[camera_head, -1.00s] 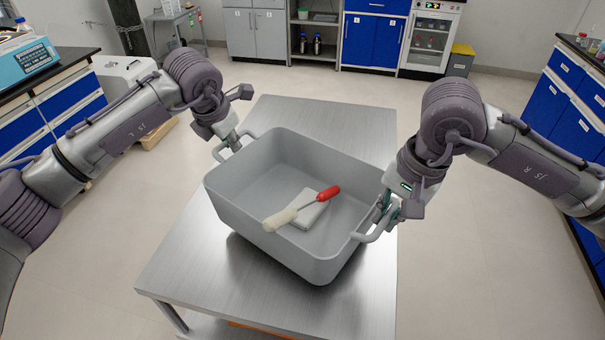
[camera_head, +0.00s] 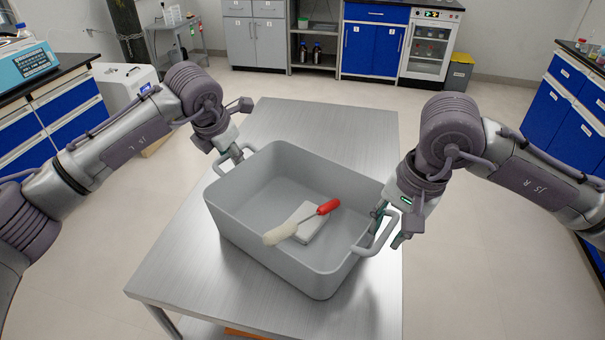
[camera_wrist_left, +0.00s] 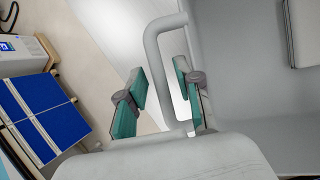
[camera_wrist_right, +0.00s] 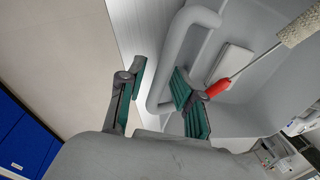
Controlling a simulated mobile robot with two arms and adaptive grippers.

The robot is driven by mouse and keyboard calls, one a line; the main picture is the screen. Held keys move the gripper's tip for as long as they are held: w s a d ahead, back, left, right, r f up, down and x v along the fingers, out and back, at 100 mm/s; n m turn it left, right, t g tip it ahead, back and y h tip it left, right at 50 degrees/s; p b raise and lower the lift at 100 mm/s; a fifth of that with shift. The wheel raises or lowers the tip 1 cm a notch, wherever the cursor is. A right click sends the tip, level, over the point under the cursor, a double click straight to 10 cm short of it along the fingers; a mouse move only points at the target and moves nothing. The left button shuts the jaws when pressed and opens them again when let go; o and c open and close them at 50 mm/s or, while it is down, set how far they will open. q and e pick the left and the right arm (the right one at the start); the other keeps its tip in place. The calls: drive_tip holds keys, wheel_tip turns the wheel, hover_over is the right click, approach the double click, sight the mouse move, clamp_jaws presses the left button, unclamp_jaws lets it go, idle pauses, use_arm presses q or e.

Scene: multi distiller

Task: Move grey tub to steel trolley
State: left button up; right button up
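The grey tub (camera_head: 240,235) stands upright on the steel trolley (camera_head: 190,270), toward its near right part. Inside the tub lie a white flat block (camera_head: 312,228) and a brush-like tool with a red handle (camera_head: 328,206) and a pale fluffy head (camera_head: 280,234). My left gripper (camera_head: 234,157) is at the tub's left handle; in the left wrist view its fingers stand apart on either side of the handle bar (camera_wrist_left: 156,65). My right gripper (camera_head: 390,224) is at the right handle (camera_head: 377,245), its fingers likewise apart around the bar (camera_wrist_right: 163,75).
The trolley's far top is bare. Clear floor (camera_head: 470,200) lies to the right. A counter with blue drawers (camera_head: 25,125) stands at left, another blue cabinet (camera_head: 560,110) at right. Cabinets, an oven-like unit (camera_head: 430,45) and a yellow-grey bin (camera_head: 458,72) line the back.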

use_arm(q)
drive_tip(key=shift+d, duration=0.1)
drive_tip(key=v, duration=0.8)
use_arm(e)
wheel_tip(320, 180, up, 12)
drive_tip(key=s+d, duration=0.1)
drive_tip(key=shift+s+d, duration=0.15)
drive_tip(key=shift+d, duration=0.25)
drive_tip(key=shift+f, duration=0.1)
